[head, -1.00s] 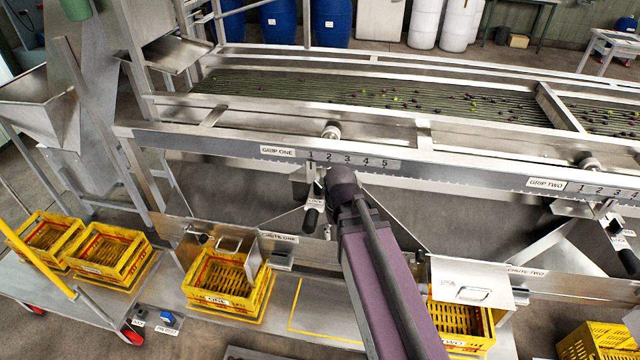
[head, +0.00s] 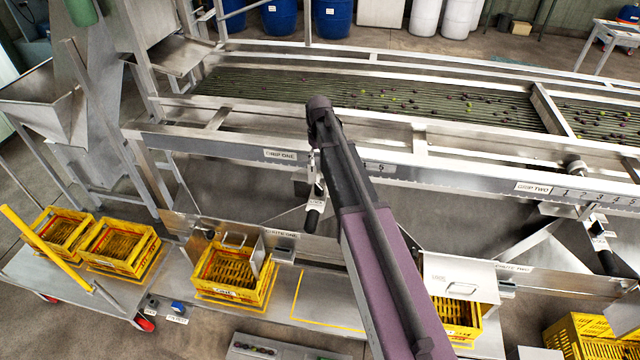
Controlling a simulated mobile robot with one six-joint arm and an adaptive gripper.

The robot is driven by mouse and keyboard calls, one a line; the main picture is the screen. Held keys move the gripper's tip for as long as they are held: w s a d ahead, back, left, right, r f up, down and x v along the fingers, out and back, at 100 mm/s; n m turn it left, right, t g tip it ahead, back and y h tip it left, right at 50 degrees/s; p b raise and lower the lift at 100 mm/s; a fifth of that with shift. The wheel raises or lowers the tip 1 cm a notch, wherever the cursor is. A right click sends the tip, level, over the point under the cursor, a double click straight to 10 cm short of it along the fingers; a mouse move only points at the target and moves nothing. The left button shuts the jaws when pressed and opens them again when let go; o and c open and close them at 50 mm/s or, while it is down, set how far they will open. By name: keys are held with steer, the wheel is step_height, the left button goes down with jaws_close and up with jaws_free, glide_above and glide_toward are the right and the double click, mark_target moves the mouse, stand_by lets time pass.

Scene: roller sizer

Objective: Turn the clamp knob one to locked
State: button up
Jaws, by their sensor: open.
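The black handle (head: 313,217) hangs under the rail below the GRIP ONE label (head: 280,155), on a bracket with a small white tag. I take it to be clamp knob one; the tag is too small to read now, and I cannot tell the knob's turn position. My arm rises from the bottom of the head view, and its dark end joint stands above the rail, just right of the label. The arm covers most of the number scale beside the label. My gripper's fingers cannot be made out.
The roller bed (head: 380,92) with small fruit runs behind the rail. A yellow crate (head: 235,293) stands below at left, and a metal chute flap (head: 460,275) at right. A second black handle (head: 608,262) hangs under GRIP TWO. Open floor lies at the front left.

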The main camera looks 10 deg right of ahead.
mark_target(319, 186)
steer(key=shift+f, duration=0.2)
stand_by(0.4)
step_height(319, 186, down, 13)
steer(key=b, duration=1.4)
steer(key=shift+f, duration=0.2)
steer(key=shift+c, duration=0.2)
